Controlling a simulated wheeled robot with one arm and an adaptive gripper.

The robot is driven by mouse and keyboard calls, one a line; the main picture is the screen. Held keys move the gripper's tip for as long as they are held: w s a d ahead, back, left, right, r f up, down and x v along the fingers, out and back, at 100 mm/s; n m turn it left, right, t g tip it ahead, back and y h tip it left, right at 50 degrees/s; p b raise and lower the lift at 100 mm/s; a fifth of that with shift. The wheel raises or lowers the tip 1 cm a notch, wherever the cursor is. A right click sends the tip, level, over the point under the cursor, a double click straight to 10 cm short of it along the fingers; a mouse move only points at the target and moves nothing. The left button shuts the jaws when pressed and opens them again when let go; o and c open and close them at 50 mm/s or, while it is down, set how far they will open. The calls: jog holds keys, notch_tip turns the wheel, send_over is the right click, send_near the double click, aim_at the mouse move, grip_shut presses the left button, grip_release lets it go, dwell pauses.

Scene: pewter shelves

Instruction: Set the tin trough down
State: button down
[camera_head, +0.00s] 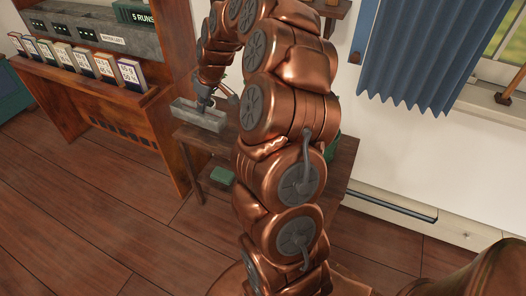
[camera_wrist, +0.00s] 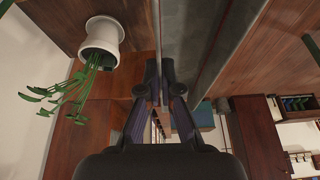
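The tin trough (camera_head: 196,115) is a long grey metal box at the left end of a small dark wooden table (camera_head: 205,139) in the head view. My gripper (camera_head: 205,102) is over it from above. In the wrist view the trough (camera_wrist: 182,35) runs up and down at the top centre. My gripper's fingers (camera_wrist: 159,70) are close together there, one on each side of the trough's thin wall. I cannot tell whether the trough's underside touches the tabletop or hangs just above it. My copper arm hides much of the table in the head view.
A white pot (camera_wrist: 102,40) with green sprouts is left of the trough in the wrist view. A wooden shelf unit (camera_head: 110,108) with several upright labelled cards (camera_head: 85,64) stands close on the left. A green block (camera_head: 222,176) is low under the table. A blue curtain (camera_head: 418,55) hangs at right.

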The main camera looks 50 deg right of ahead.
jog(key=s+d+f+b, duration=0.3)
jog(key=s+d+f, duration=0.1)
jog(key=d, duration=0.3)
jog(key=s+d+f+b, duration=0.4)
jog(key=d, duration=0.3)
jog(key=shift+n, duration=0.3)
notch_tip(320, 180, down, 10)
jog(key=shift+r+b, duration=0.2)
jog(key=shift+b, duration=0.25)
jog(key=shift+f, duration=0.1)
jog(key=c, duration=1.8)
grip_release()
jog(key=shift+c, duration=0.2)
jog(key=o, duration=0.5)
